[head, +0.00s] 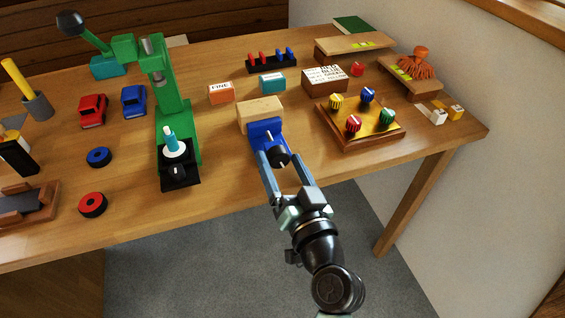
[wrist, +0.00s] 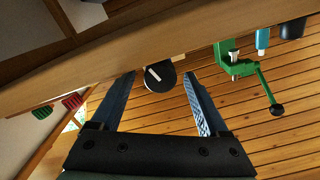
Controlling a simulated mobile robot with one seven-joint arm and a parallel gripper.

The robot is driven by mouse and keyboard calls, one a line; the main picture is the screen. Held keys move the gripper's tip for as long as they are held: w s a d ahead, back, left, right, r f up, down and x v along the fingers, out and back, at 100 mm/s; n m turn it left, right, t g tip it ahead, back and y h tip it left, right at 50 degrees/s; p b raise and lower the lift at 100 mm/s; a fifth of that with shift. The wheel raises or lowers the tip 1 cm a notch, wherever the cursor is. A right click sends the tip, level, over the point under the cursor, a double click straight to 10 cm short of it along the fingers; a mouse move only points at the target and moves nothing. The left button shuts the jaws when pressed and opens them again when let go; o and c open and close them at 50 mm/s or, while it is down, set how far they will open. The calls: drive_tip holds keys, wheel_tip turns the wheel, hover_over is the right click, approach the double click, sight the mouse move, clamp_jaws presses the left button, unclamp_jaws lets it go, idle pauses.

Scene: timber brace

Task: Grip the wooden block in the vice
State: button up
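A pale wooden block (head: 260,112) sits at the far side of the blue vice (head: 262,133) near the table's front edge in the head view. I cannot tell whether the vice jaws touch it. The vice's black round knob (head: 279,156) faces the front and has a white mark. In the wrist view the knob (wrist: 157,76) lies between the fingertips of my gripper (wrist: 160,82). My gripper (head: 277,164) is open, with one blue-grey finger on each side of the knob and gaps visible. The wrist view hides most of the vice and block.
A green press (head: 170,100) stands left of the vice. A wooden board with several coloured knobs (head: 347,134) lies to the right. Behind are an orange box (head: 221,93) and a teal box (head: 272,82). The table's front edge (head: 225,203) runs below my gripper.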

drive_tip(key=v, duration=1.3)
drive_tip(key=shift+b, duration=0.4)
drive_tip(key=shift+w+r, duration=0.1)
